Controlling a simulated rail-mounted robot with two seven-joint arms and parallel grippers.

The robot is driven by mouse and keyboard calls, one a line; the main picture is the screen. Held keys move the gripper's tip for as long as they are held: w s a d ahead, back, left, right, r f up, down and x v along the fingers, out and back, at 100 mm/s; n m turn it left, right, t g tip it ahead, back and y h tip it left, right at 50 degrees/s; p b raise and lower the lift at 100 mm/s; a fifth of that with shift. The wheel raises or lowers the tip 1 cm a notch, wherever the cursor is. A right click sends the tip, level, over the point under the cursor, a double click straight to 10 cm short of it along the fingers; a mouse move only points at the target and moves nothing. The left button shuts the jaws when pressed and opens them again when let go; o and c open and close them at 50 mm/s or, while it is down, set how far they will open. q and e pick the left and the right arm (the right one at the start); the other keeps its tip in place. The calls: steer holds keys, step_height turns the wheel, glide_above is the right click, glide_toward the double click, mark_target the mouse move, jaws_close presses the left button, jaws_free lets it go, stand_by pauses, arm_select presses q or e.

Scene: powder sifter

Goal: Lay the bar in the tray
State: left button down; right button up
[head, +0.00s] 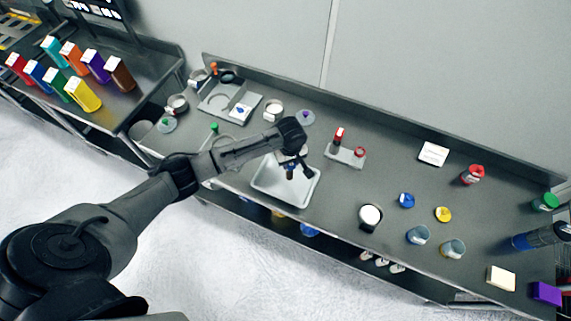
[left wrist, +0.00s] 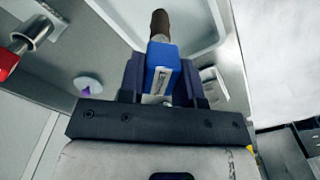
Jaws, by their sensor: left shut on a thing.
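The pale tray (head: 268,188) lies near the bench's front edge in the head view, and its wall (left wrist: 190,12) shows at the top of the left wrist view. My left gripper (head: 289,164) is above the tray. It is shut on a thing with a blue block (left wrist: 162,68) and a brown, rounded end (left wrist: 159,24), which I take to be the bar. The bar (head: 290,173) points down over the tray's inside, and I cannot tell whether its tip touches the floor. The fingers (left wrist: 157,78) press the blue part from both sides. My right gripper is not in view.
A small rack (head: 345,156) with a red-topped item stands to the right of the tray. A jar with a white top (head: 370,216) stands farther right. A purple-marked disc (head: 305,117) lies behind the tray. A raised back edge runs along the bench.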

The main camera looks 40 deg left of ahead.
arm_select(q)
steer(key=shift+a+f, duration=0.5)
steer(key=shift+a, duration=0.35)
steer(key=shift+f, duration=2.15)
steer(key=c, duration=0.8)
jaws_free()
